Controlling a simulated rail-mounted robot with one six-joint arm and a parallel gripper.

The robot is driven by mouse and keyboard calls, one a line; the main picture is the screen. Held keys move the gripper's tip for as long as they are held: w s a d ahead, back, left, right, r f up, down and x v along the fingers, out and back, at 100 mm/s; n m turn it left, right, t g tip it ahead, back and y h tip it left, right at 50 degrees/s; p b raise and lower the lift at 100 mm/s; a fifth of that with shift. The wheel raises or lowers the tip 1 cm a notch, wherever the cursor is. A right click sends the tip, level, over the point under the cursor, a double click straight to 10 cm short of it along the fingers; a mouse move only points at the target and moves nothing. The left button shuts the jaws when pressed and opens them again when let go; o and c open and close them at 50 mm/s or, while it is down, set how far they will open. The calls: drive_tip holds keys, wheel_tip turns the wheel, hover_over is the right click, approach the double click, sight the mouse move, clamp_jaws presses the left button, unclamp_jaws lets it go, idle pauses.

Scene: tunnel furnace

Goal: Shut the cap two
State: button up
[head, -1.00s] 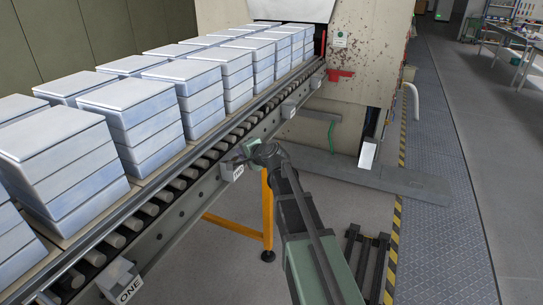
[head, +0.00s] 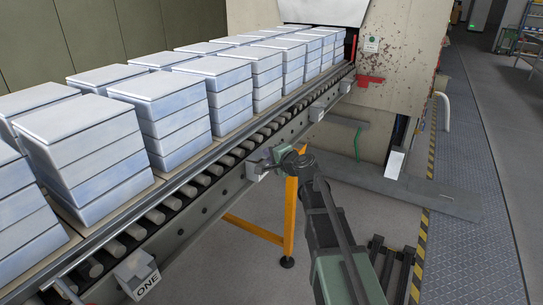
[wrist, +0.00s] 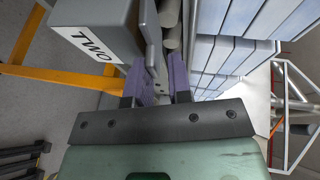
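The grey box marked TWO (wrist: 92,32) fills the upper left of the wrist view. Its cap (wrist: 150,35) shows as a thin grey plate along the box's right side, seeming to stand away from the box; its exact angle is hard to tell. My gripper (wrist: 160,76) has two purple fingers spread with a gap between them, nothing held. The left finger is close to the cap's lower end; I cannot tell whether they touch. In the head view box two (head: 259,164) is small on the conveyor's side rail, with my gripper (head: 276,156) right beside it.
A box marked ONE (head: 139,274) sits nearer on the same rail (head: 205,212). Another small box (head: 317,112) is farther along. Stacks of pale blocks (head: 90,155) line the conveyor. An orange leg (head: 290,215) stands below the rail.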

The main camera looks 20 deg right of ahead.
drive_tip(key=p+v, duration=0.2)
drive_tip(key=v, duration=0.9)
drive_tip(key=shift+f, duration=0.15)
